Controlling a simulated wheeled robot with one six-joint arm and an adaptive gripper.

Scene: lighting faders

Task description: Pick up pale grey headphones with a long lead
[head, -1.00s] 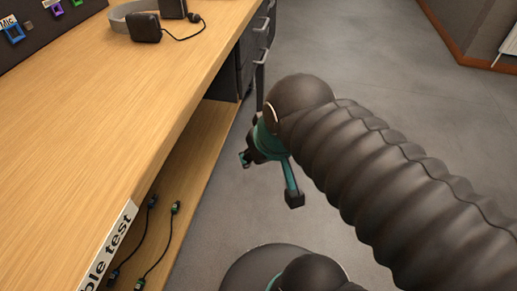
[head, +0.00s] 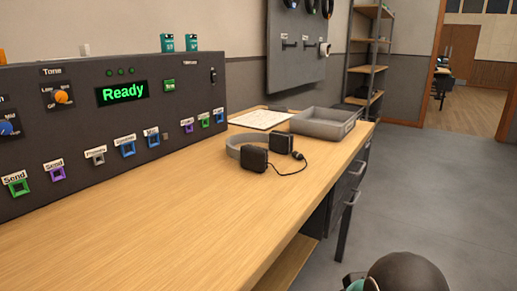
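The headphones (head: 254,159) lie on the wooden bench, right of centre in the head view. They have a pale grey band and dark ear cups. A short stretch of dark lead curves off to the right of the cups, near the bench's right edge. My gripper (head: 355,283) barely shows at the bottom edge, beside the dark rounded end of my arm. It is well apart from the headphones, on the near right side beyond the bench edge. Its fingertips are hidden or cut off.
A grey tray (head: 325,125) and a white sheet (head: 261,119) lie behind the headphones. A dark control panel (head: 110,130) with a green "Ready" display lines the bench's left side. The wooden bench top (head: 180,215) is clear in front. Drawer handles (head: 352,197) stick out at the right.

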